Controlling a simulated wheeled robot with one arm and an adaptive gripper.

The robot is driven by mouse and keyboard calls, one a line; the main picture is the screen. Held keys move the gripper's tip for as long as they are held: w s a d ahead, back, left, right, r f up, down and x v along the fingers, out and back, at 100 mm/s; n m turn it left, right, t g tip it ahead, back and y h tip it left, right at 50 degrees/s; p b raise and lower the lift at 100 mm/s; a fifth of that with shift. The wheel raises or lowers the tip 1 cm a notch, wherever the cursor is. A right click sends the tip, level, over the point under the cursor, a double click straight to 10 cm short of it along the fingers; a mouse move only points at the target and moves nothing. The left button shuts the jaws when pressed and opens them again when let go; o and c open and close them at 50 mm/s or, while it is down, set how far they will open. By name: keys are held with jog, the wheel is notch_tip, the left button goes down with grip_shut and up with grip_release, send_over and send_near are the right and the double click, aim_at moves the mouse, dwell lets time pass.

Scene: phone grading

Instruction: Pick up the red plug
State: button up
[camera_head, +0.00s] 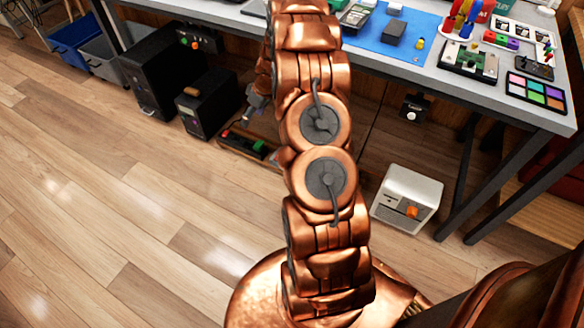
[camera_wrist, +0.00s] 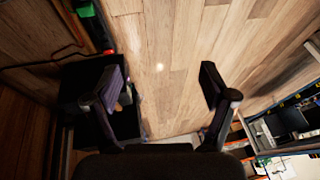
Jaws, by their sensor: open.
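A small red piece, likely the red plug (camera_head: 225,133), shows on a low dark strip (camera_head: 238,144) on the floor under the table, beside a green piece (camera_head: 259,146). In the wrist view a red piece (camera_wrist: 108,51) sits at the end of the strip, at the upper left, with the green piece (camera_wrist: 85,9) above it. My gripper (camera_head: 257,98) hangs above and near the strip in the head view, partly hidden by my arm. In the wrist view my gripper (camera_wrist: 162,86) is open, with only floor between its fingers. The red piece lies outside the left finger.
Two black boxes (camera_head: 160,75) (camera_head: 205,108) stand left of the strip. A white box (camera_head: 410,190) stands to the right. The table (camera_head: 455,98) overhead carries phones, tools and a blue mat (camera_head: 375,45). Wooden floor (camera_head: 110,180) in front is clear.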

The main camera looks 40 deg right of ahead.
jog(key=s+d+f+t+h+b, duration=0.15)
jog(key=d+f+b, duration=0.35)
jog(key=d+f, duration=0.7)
jog(key=s+d+f+b, duration=0.2)
jog(key=d+f+b, duration=0.35)
jog(key=f, duration=1.25)
jog(key=shift+s+d+f+b+x, duration=0.15)
jog(key=shift+b+x, duration=0.2)
jog(key=shift+x, duration=0.9)
jog(key=shift+s+d+b+x, duration=0.15)
jog(key=shift+b+x, duration=0.25)
jog(key=shift+x, duration=0.9)
jog(key=shift+s+d+f+b+x, duration=0.1)
jog(key=shift+d+b+x, duration=0.2)
jog(key=shift+x, duration=0.95)
jog(key=shift+r, duration=0.1)
jog(key=shift+c, duration=0.2)
jog(key=c, duration=1.3)
jog(key=shift+o, duration=0.2)
jog(key=shift+r, duration=0.1)
